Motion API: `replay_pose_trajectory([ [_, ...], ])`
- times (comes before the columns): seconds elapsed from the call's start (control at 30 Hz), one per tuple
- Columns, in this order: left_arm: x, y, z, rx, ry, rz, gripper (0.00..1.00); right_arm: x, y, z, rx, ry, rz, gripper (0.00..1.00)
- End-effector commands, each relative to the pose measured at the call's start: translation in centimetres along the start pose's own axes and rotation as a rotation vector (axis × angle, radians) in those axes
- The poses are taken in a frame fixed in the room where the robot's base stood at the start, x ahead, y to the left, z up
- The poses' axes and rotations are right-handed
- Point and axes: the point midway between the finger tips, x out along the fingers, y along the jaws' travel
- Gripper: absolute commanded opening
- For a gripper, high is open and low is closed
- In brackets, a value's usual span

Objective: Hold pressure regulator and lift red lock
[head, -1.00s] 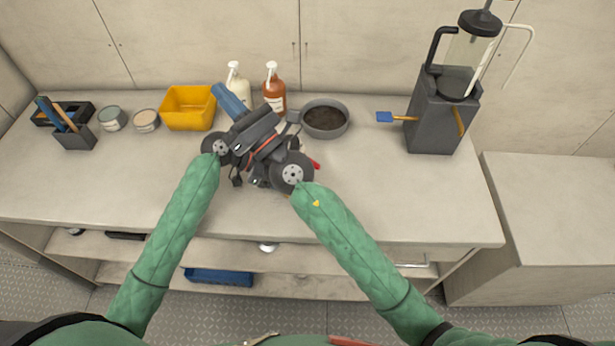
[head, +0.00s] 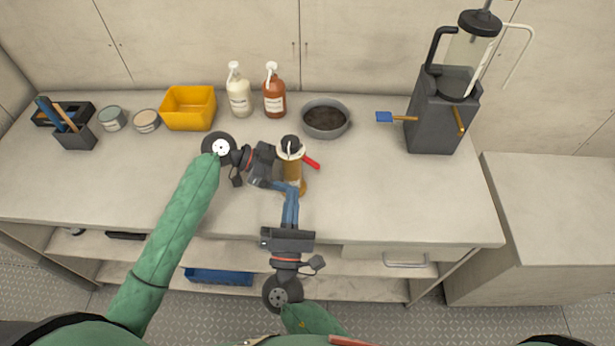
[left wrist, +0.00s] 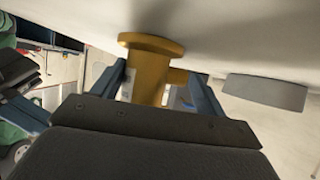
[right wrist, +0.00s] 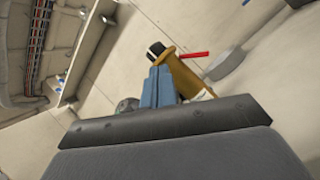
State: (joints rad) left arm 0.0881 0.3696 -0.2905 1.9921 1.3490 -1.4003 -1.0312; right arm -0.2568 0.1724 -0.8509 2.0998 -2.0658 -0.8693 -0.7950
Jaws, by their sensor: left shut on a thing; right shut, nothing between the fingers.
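The pressure regulator (head: 293,172) is a brass body with a black knob (head: 290,145) on top, standing on the counter. The red lock (head: 312,162) is a small red lever sticking out to the right near its top. My left gripper (head: 281,168) comes from the left and is shut on the regulator; the left wrist view shows its brass body (left wrist: 150,72) between the blue fingers. My right gripper (head: 290,190) is shut and empty, its blue fingers pointing at the regulator from the front. The right wrist view shows the red lock (right wrist: 193,54) beyond the fingertips. Contact there is unclear.
A grey bowl (head: 326,130) of dark stuff, two pump bottles (head: 238,97) (head: 274,98) and a yellow bin (head: 187,115) stand behind. A dark dispenser (head: 438,120) stands at the right. The counter's front right is clear.

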Motion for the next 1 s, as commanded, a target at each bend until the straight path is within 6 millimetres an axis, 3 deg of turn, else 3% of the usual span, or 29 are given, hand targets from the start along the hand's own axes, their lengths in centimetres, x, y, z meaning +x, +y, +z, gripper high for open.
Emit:
replay_pose_trajectory([
  [0.2,0.0,0.0,0.0,0.000,0.000,0.000,0.41,-1.9,-2.3,-2.1,-0.025,0.056,-0.231,0.00],
  [0.47,0.0,0.0,0.0,0.000,0.000,0.000,0.41,-2.8,-3.2,-3.0,-0.041,0.088,-0.321,0.00],
  [0.8,0.0,0.0,-0.1,0.000,0.001,0.000,0.41,-2.6,-3.3,-3.0,-0.041,0.088,-0.320,0.00],
  [1.0,0.0,0.0,-0.1,0.000,0.001,0.000,0.41,-0.8,-3.9,-3.1,-0.039,0.086,-0.320,0.00],
])
